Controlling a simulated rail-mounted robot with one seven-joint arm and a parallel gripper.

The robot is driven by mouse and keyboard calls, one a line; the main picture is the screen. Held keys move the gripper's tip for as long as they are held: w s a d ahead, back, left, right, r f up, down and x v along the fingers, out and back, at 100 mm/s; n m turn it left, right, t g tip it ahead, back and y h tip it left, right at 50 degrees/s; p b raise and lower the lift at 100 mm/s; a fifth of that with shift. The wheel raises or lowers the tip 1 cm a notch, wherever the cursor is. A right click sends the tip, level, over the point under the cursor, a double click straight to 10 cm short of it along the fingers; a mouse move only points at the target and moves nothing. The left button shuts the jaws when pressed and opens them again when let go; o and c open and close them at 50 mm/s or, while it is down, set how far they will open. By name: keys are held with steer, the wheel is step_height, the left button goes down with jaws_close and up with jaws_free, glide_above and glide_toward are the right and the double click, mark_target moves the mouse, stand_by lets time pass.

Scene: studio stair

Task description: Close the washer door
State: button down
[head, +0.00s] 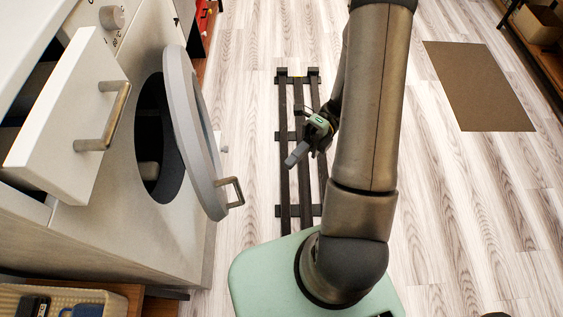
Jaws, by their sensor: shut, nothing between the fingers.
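The washer (155,210) stands at the left in the head view, with its white front facing right. Its round grey door (186,120) is swung open, standing out from the dark drum opening (152,130). A metal handle (238,192) sits on the door's near right edge. My gripper (290,163) is to the right of the door, above the floor rails, apart from the door and its handle. It is shut and empty, with its fingers pointing down and left.
A white drawer (72,120) with a metal handle is pulled out above the washer opening. A wicker basket (112,302) with items stands at the bottom left. Dark rails (284,150) run along the wood floor. A brown mat (477,86) lies at the right.

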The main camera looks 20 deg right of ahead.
steer(key=s+a+b, duration=0.1)
steer(key=s+a, duration=0.2)
steer(key=a, duration=0.7)
steer(key=shift+s+a+b, duration=0.2)
steer(key=shift+a+b, duration=0.1)
steer(key=shift+b, duration=0.1)
